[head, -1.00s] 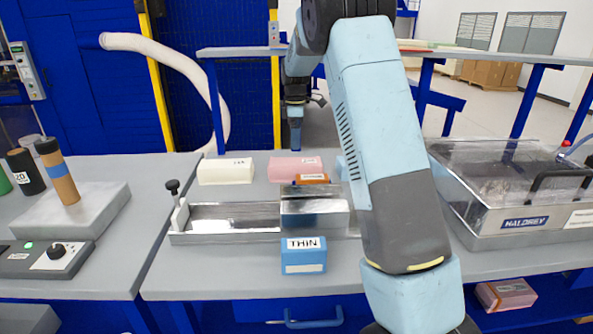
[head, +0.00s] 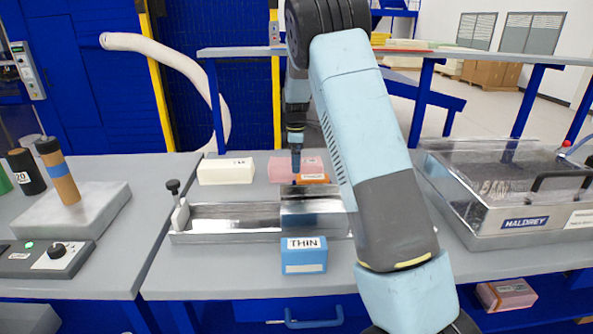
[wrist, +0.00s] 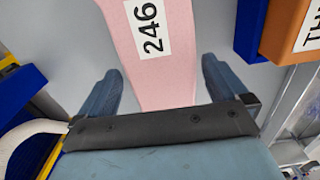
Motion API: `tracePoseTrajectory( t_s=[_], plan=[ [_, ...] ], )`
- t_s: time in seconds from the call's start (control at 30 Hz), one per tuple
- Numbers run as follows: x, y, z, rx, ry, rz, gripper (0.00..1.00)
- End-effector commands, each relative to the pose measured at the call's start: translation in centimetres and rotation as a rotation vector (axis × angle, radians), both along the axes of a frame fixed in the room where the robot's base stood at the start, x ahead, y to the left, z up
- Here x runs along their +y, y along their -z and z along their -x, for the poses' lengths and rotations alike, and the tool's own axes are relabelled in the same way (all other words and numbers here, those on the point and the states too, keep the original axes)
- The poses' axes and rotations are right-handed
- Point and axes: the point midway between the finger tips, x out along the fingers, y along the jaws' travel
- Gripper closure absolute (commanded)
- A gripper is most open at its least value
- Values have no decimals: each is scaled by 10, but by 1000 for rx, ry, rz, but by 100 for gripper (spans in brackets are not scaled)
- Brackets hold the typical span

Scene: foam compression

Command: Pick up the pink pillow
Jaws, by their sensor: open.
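The pink pillow (head: 279,166) is a pink block lying at the back of the grey bench, partly hidden behind my gripper and an orange block. In the wrist view the pink pillow (wrist: 152,13) carries a white label reading 246 and runs lengthwise between the two fingers. My gripper (head: 296,170) is in front of or over the pillow's right part in the head view. In the wrist view my gripper (wrist: 161,68) is open, with one blue finger on each side of the pillow and a visible gap to both. How far the fingertips are above the bench is unclear.
An orange block (head: 313,178) lies close beside the pillow; it also shows in the wrist view (wrist: 287,30). A cream block (head: 226,171) lies to the left. A metal trough (head: 235,212) and a blue block marked THIN (head: 304,256) are nearer.

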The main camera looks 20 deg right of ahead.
Motion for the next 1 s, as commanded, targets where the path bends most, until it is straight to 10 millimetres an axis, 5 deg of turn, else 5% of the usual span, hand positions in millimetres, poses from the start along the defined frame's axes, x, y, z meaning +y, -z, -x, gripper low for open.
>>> tracePoseTrajectory(
  t_s=[0.1, 0.47, 0.77, 1.0],
  plan=[
    [0, 0, 0, 0, 0, 0, 2],
    [0, 0, 0, 0, 0, 0, 36],
    [0, -4, 0, 0, 0, 0, 36],
    [0, -36, 1, -3, 1, -1, 36]
  ],
)
